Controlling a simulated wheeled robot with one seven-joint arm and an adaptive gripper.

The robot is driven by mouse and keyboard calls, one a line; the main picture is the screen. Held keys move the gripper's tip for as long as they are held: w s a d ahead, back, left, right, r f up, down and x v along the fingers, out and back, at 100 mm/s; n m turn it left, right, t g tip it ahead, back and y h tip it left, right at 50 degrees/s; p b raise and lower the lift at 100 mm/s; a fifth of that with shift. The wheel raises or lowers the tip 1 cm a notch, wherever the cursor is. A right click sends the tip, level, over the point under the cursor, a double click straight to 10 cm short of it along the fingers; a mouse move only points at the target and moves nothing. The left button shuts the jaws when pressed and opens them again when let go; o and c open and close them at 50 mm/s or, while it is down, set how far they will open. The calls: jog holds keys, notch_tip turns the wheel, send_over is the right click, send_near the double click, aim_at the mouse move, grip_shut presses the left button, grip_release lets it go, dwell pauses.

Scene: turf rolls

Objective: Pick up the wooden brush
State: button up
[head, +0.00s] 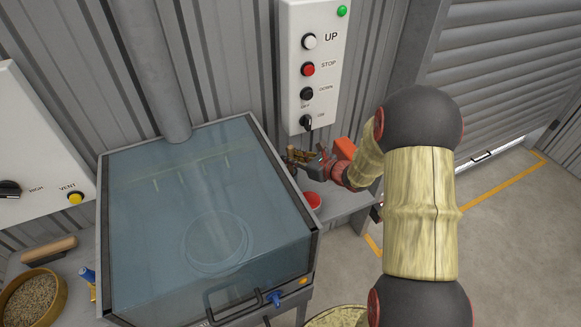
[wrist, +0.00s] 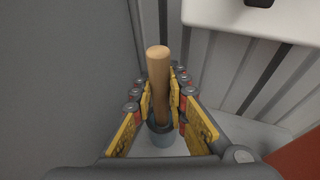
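My gripper (wrist: 161,95) has its two yellow-padded fingers on either side of an upright, round wooden handle (wrist: 158,70). The pads are very close to the handle; I cannot tell whether they press on it. The handle's lower end goes down into a dark ring and a small grey-blue cup-like base (wrist: 163,139). Any bristles are hidden, so I cannot tell if this is the wooden brush. In the head view my gripper (head: 309,161) is right of the glass-topped cabinet. Another wooden-handled item with a dark side, brush-like (head: 49,251), lies at far left.
The glass-topped cabinet (head: 205,205) fills the middle. A white button panel (head: 309,65) hangs on the wall above my gripper. A red round dish (head: 312,200) sits close by on the grey shelf (head: 345,205). A bowl of grain (head: 33,298) stands at lower left.

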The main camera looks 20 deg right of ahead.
grip_shut()
jog(key=shift+r, duration=0.1)
